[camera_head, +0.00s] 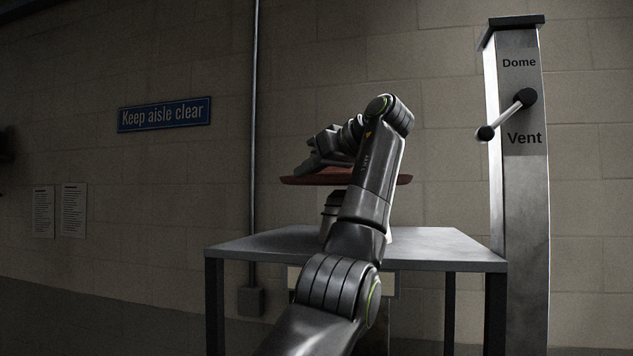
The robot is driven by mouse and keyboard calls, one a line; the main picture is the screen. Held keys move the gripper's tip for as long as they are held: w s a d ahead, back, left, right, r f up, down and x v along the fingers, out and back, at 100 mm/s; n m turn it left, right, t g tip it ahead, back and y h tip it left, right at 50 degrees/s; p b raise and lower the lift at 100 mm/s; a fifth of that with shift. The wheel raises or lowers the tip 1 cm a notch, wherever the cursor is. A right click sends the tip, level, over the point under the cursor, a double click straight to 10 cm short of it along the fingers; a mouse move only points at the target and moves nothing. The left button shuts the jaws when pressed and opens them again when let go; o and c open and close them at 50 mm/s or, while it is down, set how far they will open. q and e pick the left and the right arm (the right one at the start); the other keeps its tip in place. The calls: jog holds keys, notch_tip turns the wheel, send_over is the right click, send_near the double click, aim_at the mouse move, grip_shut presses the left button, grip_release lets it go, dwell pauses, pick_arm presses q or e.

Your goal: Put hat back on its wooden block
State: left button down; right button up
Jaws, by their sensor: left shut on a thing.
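A dull red hat (318,180) shows in the head view above the grey table, its wide brim roughly level. My left arm crosses in front of it and hides its middle. My left gripper (308,166) is at the hat's left part and shut on it; the exact grip is dark and hard to make out. My right gripper is not in view.
The grey table (440,245) has bare top to the left and right of my arm. A metal post (517,200) marked Dome and Vent, with a lever (507,114), stands at the right. A block wall with a pipe (254,120) lies behind.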

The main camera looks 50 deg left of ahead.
pick_arm(q)
jog(key=s+a+m+t+b, duration=0.1)
jog(key=s+m+t+b, duration=0.1)
jog(key=s+b, duration=1.1)
jog(key=shift+s+a+r, duration=0.25)
jog(key=shift+s+a, duration=0.15)
jog(key=shift+s, duration=3.5)
